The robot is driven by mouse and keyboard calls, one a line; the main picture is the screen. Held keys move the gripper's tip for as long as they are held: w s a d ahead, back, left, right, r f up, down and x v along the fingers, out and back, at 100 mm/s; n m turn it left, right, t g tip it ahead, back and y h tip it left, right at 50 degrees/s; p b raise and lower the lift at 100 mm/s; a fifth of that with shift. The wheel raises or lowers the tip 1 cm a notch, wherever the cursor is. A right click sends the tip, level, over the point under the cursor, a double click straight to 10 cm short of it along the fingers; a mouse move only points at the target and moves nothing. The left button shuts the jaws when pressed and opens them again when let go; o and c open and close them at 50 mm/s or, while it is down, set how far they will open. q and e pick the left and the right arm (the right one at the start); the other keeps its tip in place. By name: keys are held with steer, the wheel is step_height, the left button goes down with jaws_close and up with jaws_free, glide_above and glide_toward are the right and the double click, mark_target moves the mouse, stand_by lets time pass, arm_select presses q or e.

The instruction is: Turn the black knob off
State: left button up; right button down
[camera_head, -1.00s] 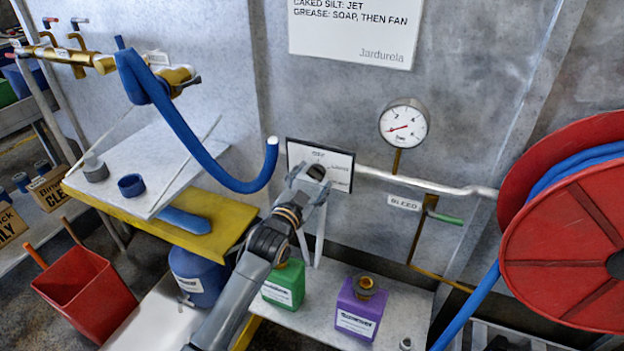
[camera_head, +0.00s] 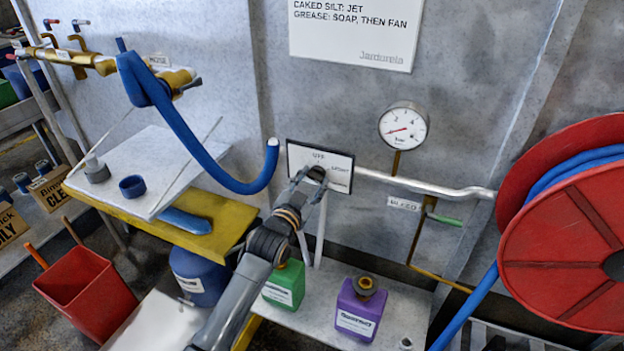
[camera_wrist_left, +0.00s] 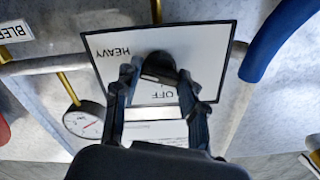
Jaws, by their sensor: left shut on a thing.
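The black knob (camera_wrist_left: 162,68) is on a white, black-edged dial plate (camera_wrist_left: 120,70) with the words OFF and HEAVY, which appear upside down in the left wrist view. My left gripper (camera_wrist_left: 160,85) has a finger on each side of the knob and is shut on it. In the head view, the plate (camera_head: 342,178) is on the grey wall, and my left gripper (camera_head: 312,178) covers much of its lower left and most of the knob. I cannot clearly tell which word the knob points to. My right gripper is not in view.
A pressure gauge (camera_head: 404,126) and a pale pipe (camera_head: 430,186) are right of the plate. A blue hose (camera_head: 200,150) hangs to its left. Green (camera_head: 284,286) and purple (camera_head: 358,308) jugs stand below. A red hose reel (camera_head: 570,240) is at the right.

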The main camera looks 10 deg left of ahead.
arm_select(q)
steer(key=n+p, duration=0.2)
steer(key=n, duration=0.3)
steer(key=shift+n, duration=0.3)
steer(key=n+p, duration=0.1)
steer(key=n, duration=0.9)
steer(key=shift+n+p, duration=0.4)
steer(key=n, duration=0.5)
steer(key=shift+n, duration=0.4)
steer(key=o, duration=1.1)
steer(key=shift+o, duration=0.2)
steer(key=shift+s, duration=0.1)
steer(key=s+a, duration=0.2)
steer(key=s, duration=0.9)
steer(key=shift+s+a, duration=0.15)
steer(key=shift+s, duration=0.15)
